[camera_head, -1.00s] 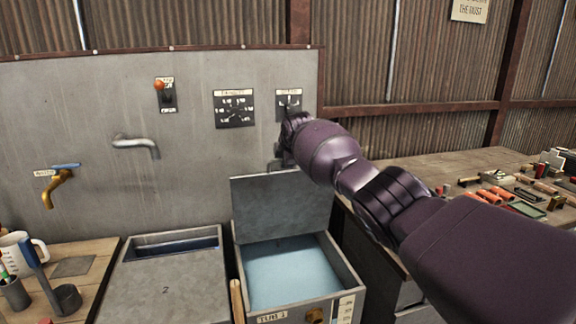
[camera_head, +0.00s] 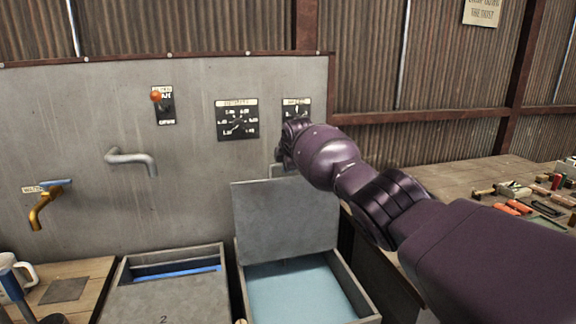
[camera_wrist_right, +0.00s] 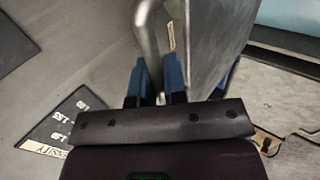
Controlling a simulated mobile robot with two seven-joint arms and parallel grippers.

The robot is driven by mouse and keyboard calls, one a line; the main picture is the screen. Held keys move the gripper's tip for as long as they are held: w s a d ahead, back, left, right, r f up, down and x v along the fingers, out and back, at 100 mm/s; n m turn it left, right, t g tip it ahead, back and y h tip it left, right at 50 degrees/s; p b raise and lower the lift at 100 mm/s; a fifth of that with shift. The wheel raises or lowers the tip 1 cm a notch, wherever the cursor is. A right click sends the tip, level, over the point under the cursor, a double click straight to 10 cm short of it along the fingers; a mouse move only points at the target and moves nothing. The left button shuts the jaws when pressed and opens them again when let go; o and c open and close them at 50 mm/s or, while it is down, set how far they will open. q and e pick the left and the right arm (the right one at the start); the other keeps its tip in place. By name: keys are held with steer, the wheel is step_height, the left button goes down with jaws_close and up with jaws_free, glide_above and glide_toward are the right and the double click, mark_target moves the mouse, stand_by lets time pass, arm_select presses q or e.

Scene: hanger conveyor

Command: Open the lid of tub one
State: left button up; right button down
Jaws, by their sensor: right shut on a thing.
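Tub one (camera_head: 356,284) is the right-hand grey tub in the head view, with pale blue liquid (camera_head: 300,290) inside. Its grey lid (camera_head: 287,218) stands raised, nearly upright, at the back of the tub, leaving the opening uncovered. My right gripper (camera_head: 284,158) is at the lid's top edge, at the lid handle (camera_head: 278,172). In the right wrist view its blue fingers (camera_wrist_right: 155,82) are shut on the metal bar of the handle (camera_wrist_right: 148,35). The fingertips are mostly hidden in the head view. My left gripper is not in view.
Tub two (camera_head: 165,300), with its grey cover partly open, stands to the left. Behind are a wall panel with dials (camera_head: 237,119), a red-knobbed switch (camera_head: 163,104), a grey spout (camera_head: 132,160) and a brass tap (camera_head: 45,208). A cluttered workbench (camera_head: 450,175) is at the right.

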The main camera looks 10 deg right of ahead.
steer(key=shift+f, duration=0.15)
steer(key=c, duration=1.2)
jaws_free()
steer(key=shift+r, duration=0.2)
steer(key=shift+s+r, duration=0.4)
steer(key=shift+r, duration=0.15)
steer(key=v, duration=0.9)
steer(key=shift+s, duration=0.15)
